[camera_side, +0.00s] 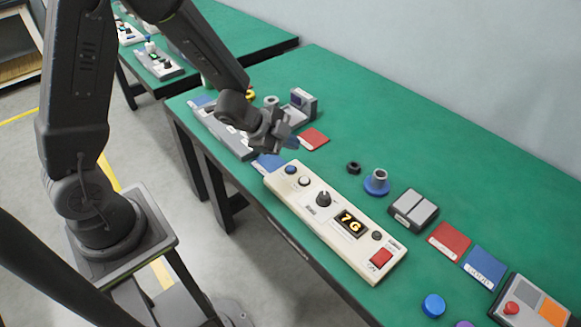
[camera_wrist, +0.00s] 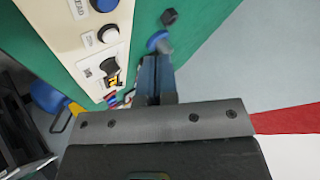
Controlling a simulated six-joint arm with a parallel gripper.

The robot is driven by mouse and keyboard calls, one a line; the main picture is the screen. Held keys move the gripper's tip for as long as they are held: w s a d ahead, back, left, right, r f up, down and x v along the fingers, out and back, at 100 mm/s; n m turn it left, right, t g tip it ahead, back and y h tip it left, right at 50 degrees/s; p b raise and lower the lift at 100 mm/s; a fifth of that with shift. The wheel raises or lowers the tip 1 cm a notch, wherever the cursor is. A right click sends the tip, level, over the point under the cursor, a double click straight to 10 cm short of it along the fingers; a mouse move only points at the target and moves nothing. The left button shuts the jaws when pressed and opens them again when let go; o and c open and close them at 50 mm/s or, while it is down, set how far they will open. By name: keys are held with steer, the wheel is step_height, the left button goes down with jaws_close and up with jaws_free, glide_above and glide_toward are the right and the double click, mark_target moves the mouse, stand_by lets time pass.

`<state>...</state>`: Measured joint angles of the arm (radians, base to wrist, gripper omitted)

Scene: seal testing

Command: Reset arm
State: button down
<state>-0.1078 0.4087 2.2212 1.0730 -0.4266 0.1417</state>
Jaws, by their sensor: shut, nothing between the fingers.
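My gripper (camera_side: 284,130) is shut and empty. In the side view it hangs above the green table, near the far left end of the cream control panel (camera_side: 338,222). In the wrist view my gripper's fingers (camera_wrist: 155,75) are together, and the panel (camera_wrist: 85,45) lies to their left. My gripper appears apart from the panel.
A blue flanged part (camera_side: 376,183) and a black ring (camera_side: 354,168) stand behind the panel. A grey device (camera_side: 225,130) is at left. The table's back strip is clear.

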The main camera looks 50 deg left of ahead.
steer(key=shift+r, duration=0.1)
steer(key=s+a+r+n+t+y, duration=0.1)
steer(key=a+r+n+y, duration=0.25)
steer(key=r, duration=0.55)
steer(key=s+d+r+n+g, duration=0.2)
steer(key=s+r+n, duration=0.3)
steer(key=s, duration=0.5)
steer(key=s+d+r+n+g, duration=0.1)
steer(key=s+d+r+n, duration=0.1)
steer(key=s+r+n, duration=0.3)
steer(key=s, duration=0.4)
steer(key=shift+s+r+g, duration=0.2)
steer(key=shift+s+g, duration=0.15)
steer(key=shift+g, duration=0.05)
